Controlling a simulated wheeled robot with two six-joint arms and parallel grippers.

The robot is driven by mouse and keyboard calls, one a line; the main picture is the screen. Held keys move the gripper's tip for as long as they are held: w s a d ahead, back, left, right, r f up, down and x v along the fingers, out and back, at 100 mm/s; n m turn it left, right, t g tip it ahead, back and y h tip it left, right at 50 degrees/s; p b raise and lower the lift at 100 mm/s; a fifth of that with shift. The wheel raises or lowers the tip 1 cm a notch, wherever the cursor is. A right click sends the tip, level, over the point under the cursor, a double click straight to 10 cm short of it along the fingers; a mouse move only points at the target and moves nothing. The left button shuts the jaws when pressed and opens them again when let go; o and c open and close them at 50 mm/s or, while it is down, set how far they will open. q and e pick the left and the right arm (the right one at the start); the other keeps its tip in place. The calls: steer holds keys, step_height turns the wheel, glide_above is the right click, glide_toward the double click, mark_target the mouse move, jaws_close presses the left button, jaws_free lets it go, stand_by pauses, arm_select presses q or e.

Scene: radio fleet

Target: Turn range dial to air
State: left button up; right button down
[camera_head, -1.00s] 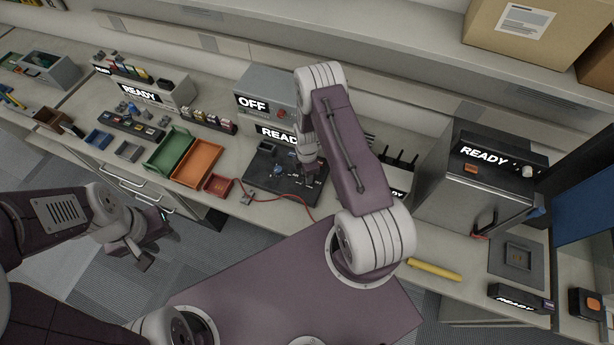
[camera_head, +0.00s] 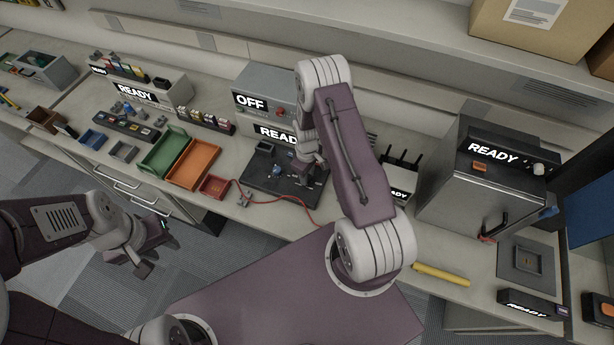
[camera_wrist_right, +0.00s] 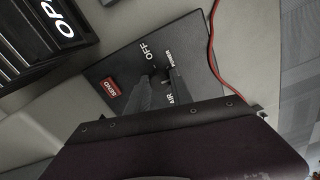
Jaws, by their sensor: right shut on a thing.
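The dark panel (camera_wrist_right: 118,68) in the right wrist view carries a white OFF label, a white AIR label and a smaller label too blurred to read. A red SEND button (camera_wrist_right: 109,87) sits at its left. The small dark dial (camera_wrist_right: 161,72) is at the fingertips, mostly hidden, so its pointing direction cannot be read. My right gripper (camera_wrist_right: 158,83) is shut on the dial; it also shows in the head view (camera_head: 302,181), reaching down over the panel on the bench. My left gripper (camera_head: 158,254) is open and empty in front of the bench.
A red cable (camera_head: 285,199) runs along the panel's front edge. Green (camera_head: 163,152), orange (camera_head: 194,163) and red (camera_head: 214,187) trays lie to the left. A grey box marked OFF (camera_head: 262,86) stands behind, and a large READY unit (camera_head: 484,185) stands at the right.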

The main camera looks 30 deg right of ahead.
steer(key=m, duration=0.2)
steer(key=m+b, duration=0.1)
steer(key=m, duration=0.1)
steer(key=shift+w+r+m, duration=0.1)
steer(key=shift+w+m, duration=0.1)
steer(key=shift+m, duration=0.1)
steer(key=m+b, duration=0.1)
steer(key=m, duration=0.3)
steer(key=shift+m, duration=0.3)
steer(key=m, duration=0.4)
steer(key=shift+b, duration=0.4)
steer(key=shift+m, duration=2.2)
steer(key=c, duration=1.4)
jaws_free()
steer(key=shift+o, duration=1.4)
steer(key=shift+s+b, duration=0.1)
steer(key=shift+b, duration=0.2)
step_height(320, 180, up, 9)
steer(key=b, duration=0.1)
